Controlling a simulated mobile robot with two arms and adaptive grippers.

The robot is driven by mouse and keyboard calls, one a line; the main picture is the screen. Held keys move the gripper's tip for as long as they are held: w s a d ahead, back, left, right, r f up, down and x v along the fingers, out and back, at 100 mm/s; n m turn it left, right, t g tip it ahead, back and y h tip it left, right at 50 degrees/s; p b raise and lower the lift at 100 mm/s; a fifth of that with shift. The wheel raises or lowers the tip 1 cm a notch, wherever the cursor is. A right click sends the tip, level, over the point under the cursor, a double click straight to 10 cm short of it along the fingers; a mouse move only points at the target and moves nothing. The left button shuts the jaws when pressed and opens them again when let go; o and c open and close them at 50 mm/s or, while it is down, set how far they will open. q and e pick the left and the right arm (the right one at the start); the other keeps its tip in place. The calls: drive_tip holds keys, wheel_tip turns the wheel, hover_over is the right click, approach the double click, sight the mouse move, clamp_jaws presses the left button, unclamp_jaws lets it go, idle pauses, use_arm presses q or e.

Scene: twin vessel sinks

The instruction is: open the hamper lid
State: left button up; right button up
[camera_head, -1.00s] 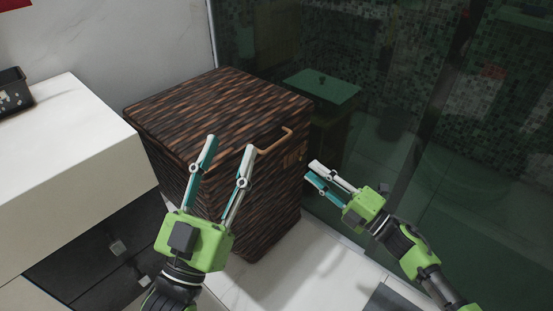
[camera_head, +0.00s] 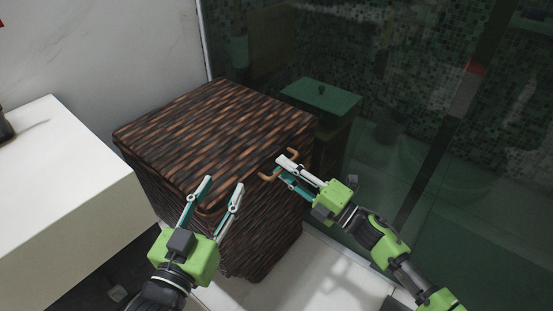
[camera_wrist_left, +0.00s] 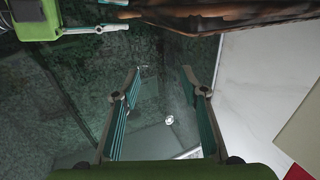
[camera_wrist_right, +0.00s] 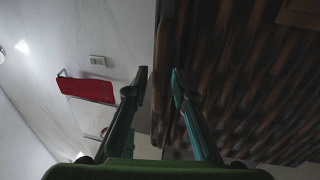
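The hamper (camera_head: 170,190) is a dark brown woven box with its lid (camera_head: 215,130) lying closed on top. A tan bar handle (camera_head: 268,177) is at the lid's front edge, partly hidden behind my right gripper. My right gripper (camera_head: 281,164) has its fingertips at the handle; its fingers are a little apart, and I cannot tell whether they touch it. The right wrist view shows a gap between the fingertips (camera_wrist_right: 160,74), with the woven surface close on the right. My left gripper (camera_head: 223,182) is open and empty in front of the hamper's near corner; it also shows open in the left wrist view (camera_wrist_left: 161,69).
A white counter (camera_head: 60,180) stands left of the hamper. A dark glass panel (camera_head: 440,130) is behind and to the right, with a green-topped bin (camera_head: 322,97) seen there. Pale floor (camera_head: 325,275) is clear in front. A red towel (camera_wrist_right: 87,90) hangs on the wall.

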use_arm(q)
drive_tip(key=shift+w+a+f, duration=0.25)
drive_tip(key=shift+f, duration=0.2)
use_arm(e)
drive_tip(key=shift+w+a+r, duration=0.1)
drive_tip(key=shift+w+a, duration=0.15)
drive_tip(key=shift+a, duration=0.1)
clamp_jaws()
